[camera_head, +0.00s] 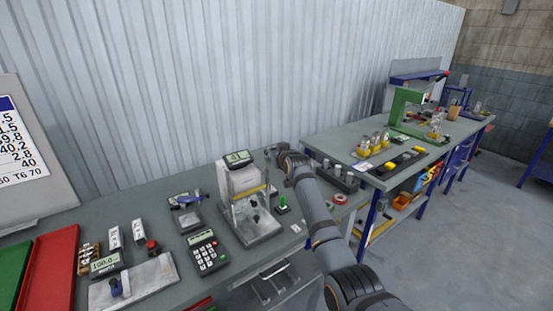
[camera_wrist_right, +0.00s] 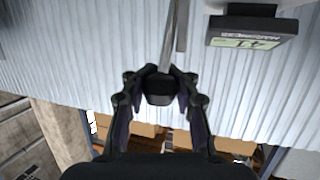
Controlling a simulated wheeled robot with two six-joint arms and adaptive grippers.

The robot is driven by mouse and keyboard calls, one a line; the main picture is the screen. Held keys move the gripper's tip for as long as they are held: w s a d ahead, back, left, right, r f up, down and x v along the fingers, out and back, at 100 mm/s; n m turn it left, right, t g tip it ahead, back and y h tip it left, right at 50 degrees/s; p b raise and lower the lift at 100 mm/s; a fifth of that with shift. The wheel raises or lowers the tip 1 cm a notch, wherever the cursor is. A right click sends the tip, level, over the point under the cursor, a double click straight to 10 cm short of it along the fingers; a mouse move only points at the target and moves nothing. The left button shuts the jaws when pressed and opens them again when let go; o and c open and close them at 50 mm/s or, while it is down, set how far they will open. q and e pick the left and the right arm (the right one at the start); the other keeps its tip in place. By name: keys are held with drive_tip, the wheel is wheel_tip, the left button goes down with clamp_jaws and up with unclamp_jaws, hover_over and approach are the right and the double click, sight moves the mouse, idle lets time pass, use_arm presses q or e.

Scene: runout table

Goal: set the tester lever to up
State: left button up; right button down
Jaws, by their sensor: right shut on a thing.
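The tester (camera_head: 238,181) is a pale upright machine with a small display on top, standing on the bench. Its display (camera_wrist_right: 250,38) shows inverted at the upper right of the right wrist view. The lever is a grey bar (camera_wrist_right: 174,38) ending in a black knob (camera_wrist_right: 160,88). My right gripper (camera_wrist_right: 160,86) is shut on the knob, with a finger on each side. In the head view my right gripper (camera_head: 273,151) is at the tester's right side, near display height, and mostly covers the knob. My left gripper is not in view.
A calculator-like keypad (camera_head: 208,254), a small scale (camera_head: 188,216) and a metal plate (camera_head: 134,284) lie left of the tester. Red (camera_head: 53,268) and green trays are at the far left. A corrugated wall (camera_head: 210,80) stands close behind. A second bench (camera_head: 350,142) is to the right.

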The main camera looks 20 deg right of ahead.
drive_tip(key=shift+w+a+r, duration=0.2)
drive_tip(key=shift+w+r, duration=0.3)
drive_tip(key=shift+r, duration=0.3)
drive_tip(key=c, duration=1.5)
unclamp_jaws()
drive_tip(key=o, duration=0.5)
drive_tip(key=shift+s+a+r, duration=0.1)
drive_tip(key=shift+s+a, duration=0.05)
drive_tip(key=shift+s, duration=0.3)
drive_tip(key=shift+w+f, duration=0.2)
drive_tip(key=shift+f, duration=0.1)
drive_tip(key=v, duration=1.2)
drive_tip(key=shift+s, duration=0.1)
